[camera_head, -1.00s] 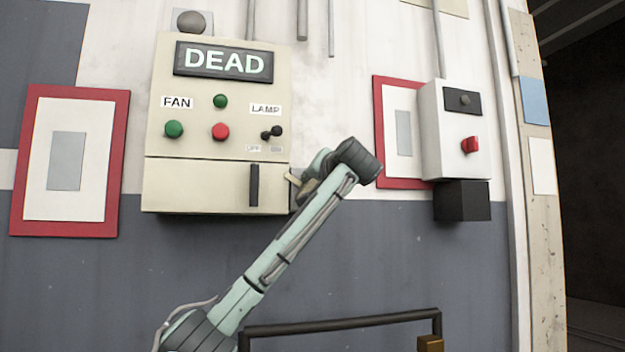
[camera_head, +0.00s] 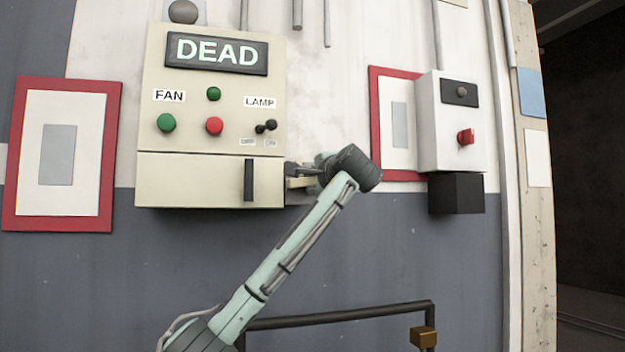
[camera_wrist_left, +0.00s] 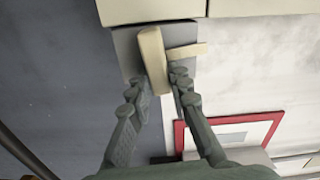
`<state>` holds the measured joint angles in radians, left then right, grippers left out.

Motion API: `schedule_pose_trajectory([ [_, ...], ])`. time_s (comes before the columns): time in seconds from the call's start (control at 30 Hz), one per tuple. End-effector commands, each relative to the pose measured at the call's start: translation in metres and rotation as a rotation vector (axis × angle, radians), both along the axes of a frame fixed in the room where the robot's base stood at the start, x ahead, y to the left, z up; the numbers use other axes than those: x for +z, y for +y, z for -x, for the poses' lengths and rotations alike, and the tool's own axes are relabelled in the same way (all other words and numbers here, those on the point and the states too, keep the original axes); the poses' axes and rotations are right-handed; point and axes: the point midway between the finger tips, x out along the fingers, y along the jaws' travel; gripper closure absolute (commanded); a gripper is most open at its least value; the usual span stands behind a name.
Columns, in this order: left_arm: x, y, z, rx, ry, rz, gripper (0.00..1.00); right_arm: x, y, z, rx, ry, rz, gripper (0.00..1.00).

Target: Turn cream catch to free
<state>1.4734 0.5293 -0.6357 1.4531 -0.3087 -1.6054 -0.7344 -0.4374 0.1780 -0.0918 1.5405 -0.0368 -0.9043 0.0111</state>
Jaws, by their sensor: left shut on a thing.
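The cream catch (camera_head: 299,183) is at the lower right side of the cream control box (camera_head: 215,105), partly hidden by my gripper. In the left wrist view the cream catch (camera_wrist_left: 153,62) is a long block standing nearly upright, slightly tilted, in front of a grey plate. A smaller cream bar (camera_wrist_left: 187,51) sticks out to its right. My left gripper (camera_head: 302,171) reaches the catch from the right. In the wrist view its fingers (camera_wrist_left: 157,93) lie on either side of the catch's lower part, shut on it. My right gripper is not in view.
The box has a DEAD display (camera_head: 217,53), FAN buttons, a LAMP toggle (camera_head: 266,127) and a dark vertical handle (camera_head: 248,180). A white box with a red knob (camera_head: 465,137) is on the right. A dark rail (camera_head: 340,316) crosses below.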

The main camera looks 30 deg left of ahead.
Motion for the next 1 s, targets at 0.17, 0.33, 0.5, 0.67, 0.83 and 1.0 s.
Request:
schedule_pose_trajectory([
  [0.17, -0.0015, -0.0001, -0.0003, -0.001, 0.06, -0.053, 1.0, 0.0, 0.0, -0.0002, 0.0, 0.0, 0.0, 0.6],
  [0.33, -0.0022, -0.0002, -0.0003, -0.002, 0.094, -0.081, 1.0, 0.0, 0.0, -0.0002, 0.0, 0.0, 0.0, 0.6],
  [0.5, -0.0024, -0.0004, -0.0003, -0.002, 0.105, -0.091, 1.0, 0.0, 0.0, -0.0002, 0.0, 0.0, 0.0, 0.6],
  [0.67, -0.0025, -0.0004, -0.0003, -0.002, 0.107, -0.093, 1.0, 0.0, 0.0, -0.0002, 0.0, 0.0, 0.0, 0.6],
  [0.83, -0.0026, -0.0003, -0.0004, -0.002, 0.107, -0.093, 1.0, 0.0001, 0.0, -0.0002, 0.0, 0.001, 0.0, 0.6],
  [1.0, -0.0026, -0.0003, -0.0003, -0.001, 0.107, -0.092, 0.62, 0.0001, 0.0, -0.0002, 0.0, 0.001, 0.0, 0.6],
])
